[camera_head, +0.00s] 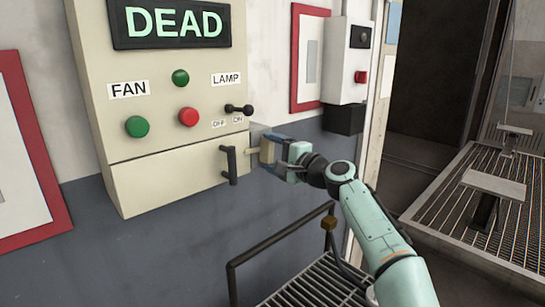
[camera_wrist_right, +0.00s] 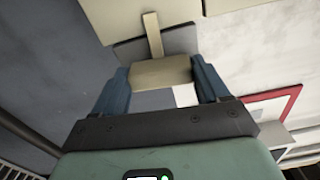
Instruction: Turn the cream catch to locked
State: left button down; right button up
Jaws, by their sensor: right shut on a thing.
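The cream catch (camera_head: 265,151) is a small block on a thin stem at the lower right side of the cream control box (camera_head: 160,185). My right gripper (camera_head: 274,148) reaches it from the right and is shut on it. In the right wrist view the catch block (camera_wrist_right: 160,72) sits between the two blue fingers (camera_wrist_right: 160,85), its stem running up toward a grey plate (camera_wrist_right: 170,42) beside the box. The fingers partly hide the catch in the head view. I cannot read a locked or unlocked mark. My left gripper is not in view.
A dark handle (camera_head: 230,165) stands out from the box just left of the catch. Above it are a black lever (camera_head: 239,109) and several buttons. A dark railing (camera_head: 280,240) and grating lie below. A white box with a red button (camera_head: 361,77) is to the right.

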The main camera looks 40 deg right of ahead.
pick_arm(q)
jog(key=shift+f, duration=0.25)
pick_arm(e)
jog(key=shift+n, duration=0.6)
jog(key=o, duration=1.1)
jog(key=shift+c, duration=0.2)
pick_arm(q)
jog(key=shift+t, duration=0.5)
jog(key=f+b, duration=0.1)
jog(key=b, duration=0.1)
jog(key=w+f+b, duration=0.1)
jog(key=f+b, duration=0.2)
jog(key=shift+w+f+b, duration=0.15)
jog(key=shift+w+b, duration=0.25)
pick_arm(e)
jog(key=s+d, duration=0.1)
jog(key=s, duration=1.2)
jog(key=shift+s, duration=0.15)
